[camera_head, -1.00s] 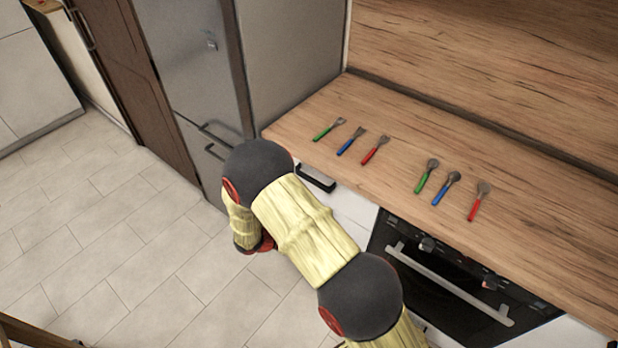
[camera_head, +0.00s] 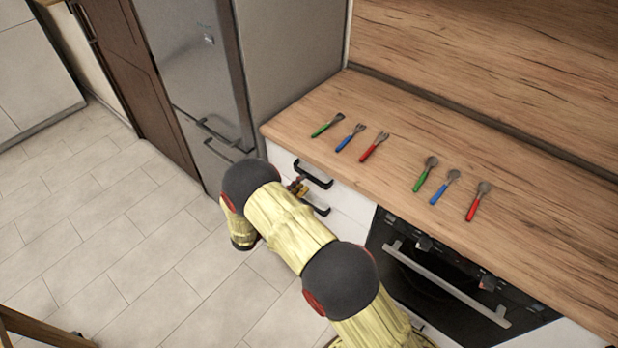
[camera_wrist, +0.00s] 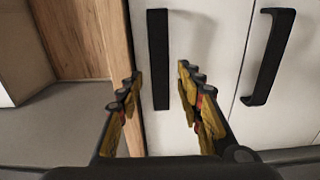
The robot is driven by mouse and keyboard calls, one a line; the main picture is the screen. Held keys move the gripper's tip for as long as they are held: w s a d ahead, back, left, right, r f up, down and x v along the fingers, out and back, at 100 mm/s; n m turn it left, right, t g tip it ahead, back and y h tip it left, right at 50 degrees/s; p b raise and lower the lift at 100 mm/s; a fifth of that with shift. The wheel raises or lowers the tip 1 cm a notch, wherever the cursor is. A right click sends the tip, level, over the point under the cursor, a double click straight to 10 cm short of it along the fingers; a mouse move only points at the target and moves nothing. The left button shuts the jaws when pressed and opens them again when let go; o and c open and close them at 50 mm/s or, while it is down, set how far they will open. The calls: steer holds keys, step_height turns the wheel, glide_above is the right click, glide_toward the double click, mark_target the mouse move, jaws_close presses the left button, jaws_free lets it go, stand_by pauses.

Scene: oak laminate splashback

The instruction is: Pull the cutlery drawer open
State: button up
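The upper drawer front under the worktop has a black bar handle (camera_head: 313,174), with a second black handle (camera_head: 316,205) on the front below. No label tells which is the cutlery drawer. My gripper (camera_head: 298,187) is in front of these handles, partly hidden by my arm. In the wrist view my gripper (camera_wrist: 160,76) is open, with its yellow-padded fingers apart. The upper handle (camera_wrist: 158,45) shows between the fingertips, and I see no contact. The lower handle (camera_wrist: 268,58) is right of the fingers. Both fronts look closed.
Forks and spoons with green, blue and red handles lie on the wooden worktop (camera_head: 290,120). An oven (camera_head: 450,285) with a bar handle is right of the drawers. A grey fridge (camera_head: 200,70) stands to the left.

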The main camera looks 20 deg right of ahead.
mark_target(308, 177)
steer(key=shift+b+x, duration=0.35)
steer(key=shift+x, duration=2.3)
steer(key=c, duration=0.3)
jaws_close()
